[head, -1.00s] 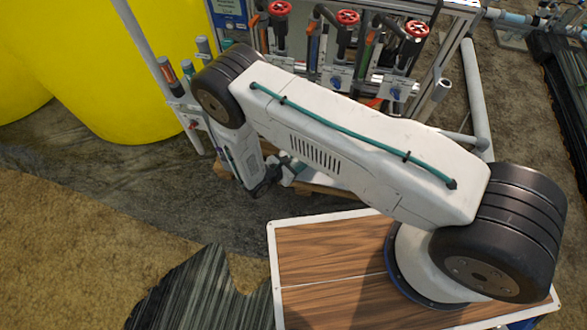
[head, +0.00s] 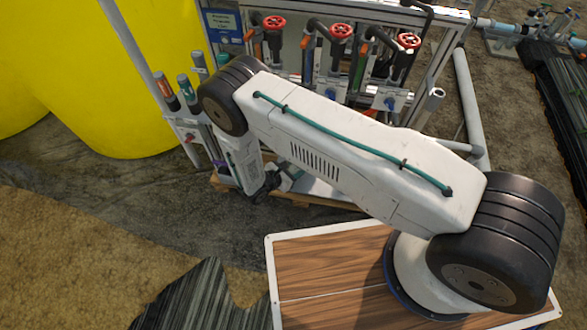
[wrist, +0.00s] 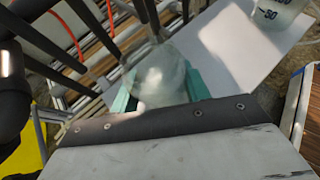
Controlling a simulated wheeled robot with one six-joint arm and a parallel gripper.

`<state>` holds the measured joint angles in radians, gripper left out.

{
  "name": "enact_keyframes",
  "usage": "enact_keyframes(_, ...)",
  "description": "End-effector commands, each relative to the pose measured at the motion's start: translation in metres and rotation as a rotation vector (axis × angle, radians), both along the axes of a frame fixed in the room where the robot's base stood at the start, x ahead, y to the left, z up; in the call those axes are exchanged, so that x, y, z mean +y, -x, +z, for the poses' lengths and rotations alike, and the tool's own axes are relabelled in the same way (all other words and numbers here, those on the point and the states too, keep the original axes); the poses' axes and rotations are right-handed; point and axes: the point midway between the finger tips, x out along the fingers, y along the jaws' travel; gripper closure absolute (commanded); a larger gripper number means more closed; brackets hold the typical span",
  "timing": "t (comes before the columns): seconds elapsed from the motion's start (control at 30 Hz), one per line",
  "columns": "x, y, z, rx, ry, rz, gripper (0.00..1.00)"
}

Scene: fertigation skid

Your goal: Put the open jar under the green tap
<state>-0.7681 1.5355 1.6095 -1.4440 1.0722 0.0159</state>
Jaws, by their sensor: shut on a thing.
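In the wrist view my gripper (wrist: 155,92) has teal fingers that are shut on a translucent, whitish jar (wrist: 160,72). The jar sits between the fingers, above a pale flat surface. Its mouth and any contents are too blurred to make out. In the head view my arm reaches left and down at the skid, and the gripper is mostly hidden behind it near the skid's base. A green piece (head: 359,72) shows among the pipes under the red handwheels. I cannot tell whether it is the green tap. No tap outlet shows clearly above the jar.
A second clear container (wrist: 276,12) with printed graduations stands at the upper right of the wrist view. Several dark pipes hang close beyond the held jar. The skid has red handwheels (head: 340,31). A large yellow tank (head: 110,80) stands on the left.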

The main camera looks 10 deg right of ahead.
Motion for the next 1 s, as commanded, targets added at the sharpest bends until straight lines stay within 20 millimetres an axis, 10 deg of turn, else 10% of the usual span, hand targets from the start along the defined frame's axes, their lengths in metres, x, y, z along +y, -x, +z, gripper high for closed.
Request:
enact_keyframes(0.33,0.0,0.0,-0.005,0.0,0.0,0.0,0.75)
enact_keyframes(0.37,0.0,0.0,-0.005,0.0,0.0,0.0,0.48)
enact_keyframes(0.43,0.0,0.0,-0.005,0.0,0.0,0.0,0.29)
enact_keyframes(1.0,0.028,0.02,0.013,-0.001,-0.001,0.004,0.28)
